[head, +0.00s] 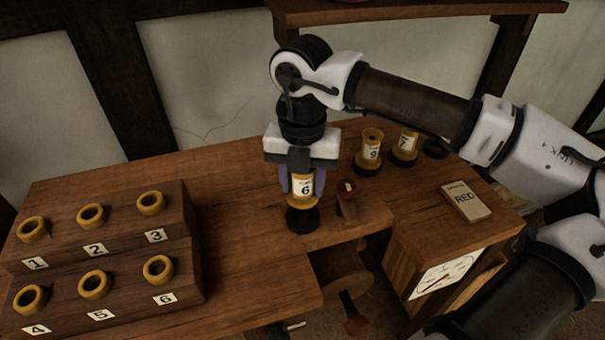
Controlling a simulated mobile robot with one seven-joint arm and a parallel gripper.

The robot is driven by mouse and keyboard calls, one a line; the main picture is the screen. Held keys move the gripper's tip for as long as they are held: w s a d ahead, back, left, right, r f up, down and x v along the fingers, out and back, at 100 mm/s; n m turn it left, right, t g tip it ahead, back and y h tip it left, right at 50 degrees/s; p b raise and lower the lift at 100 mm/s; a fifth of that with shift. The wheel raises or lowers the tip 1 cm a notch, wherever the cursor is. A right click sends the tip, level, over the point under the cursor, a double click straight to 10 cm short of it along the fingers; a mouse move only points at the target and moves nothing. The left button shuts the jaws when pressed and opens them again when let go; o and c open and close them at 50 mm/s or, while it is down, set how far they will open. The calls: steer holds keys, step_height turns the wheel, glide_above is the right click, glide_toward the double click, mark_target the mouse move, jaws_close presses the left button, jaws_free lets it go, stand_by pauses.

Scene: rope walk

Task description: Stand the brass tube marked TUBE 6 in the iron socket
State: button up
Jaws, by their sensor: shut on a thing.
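The brass tube (303,200) carries a white label reading 6 and is upright. My gripper (302,184) points straight down and is shut on it, one finger on each side. The tube's upper part is hidden by the gripper. A round black socket (302,221) is on the table directly under the tube. The tube's lower end meets the socket's top in the head view; I cannot tell whether it is inside, resting on it or just above.
A stepped wooden rack (190,235) with brass rings numbered 1 to 6 stands at the left. Brass tubes marked 9 (371,146) and 7 (406,144) stand in dark bases at the back right. A box labelled RED (466,201) lies right. The table (235,200) between rack and socket is clear.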

mark_target(303, 201)
steer(key=shift+f+b, duration=0.85)
steer(key=shift+f, duration=1.15)
steer(key=shift+w+b, duration=0.1)
steer(key=shift+b, duration=0.6)
steer(key=shift+f+b, duration=0.65)
steer(key=o, duration=0.8)
steer(key=shift+o, duration=0.2)
steer(key=shift+r, duration=0.1)
steer(key=shift+r+p, duration=3.15)
steer(key=shift+r, duration=2.3)
steer(key=shift+f, duration=0.1)
